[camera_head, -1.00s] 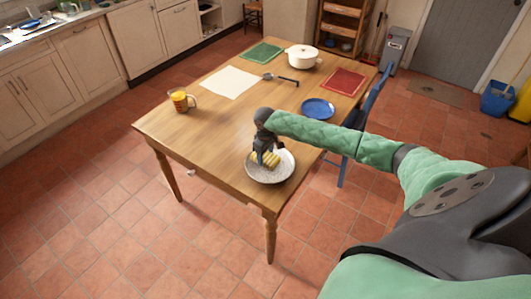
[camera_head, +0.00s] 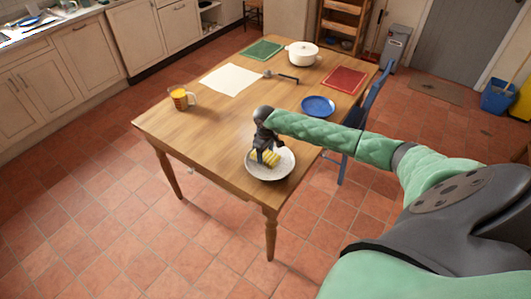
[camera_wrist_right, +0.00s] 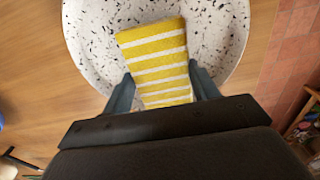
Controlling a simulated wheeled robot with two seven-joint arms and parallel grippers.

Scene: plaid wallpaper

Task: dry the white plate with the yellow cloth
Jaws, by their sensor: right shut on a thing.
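The white plate (camera_head: 283,169) with dark speckles lies near the front corner of the wooden table. It also shows in the right wrist view (camera_wrist_right: 92,45). The yellow cloth with white stripes (camera_head: 267,157) is over the plate's inner surface; it shows folded in the right wrist view (camera_wrist_right: 155,55). My right gripper (camera_head: 263,151) points down over the plate and is shut on the cloth, with a finger on each side of it (camera_wrist_right: 163,88). Whether the cloth presses on the plate is hard to tell. My left gripper is not in view.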

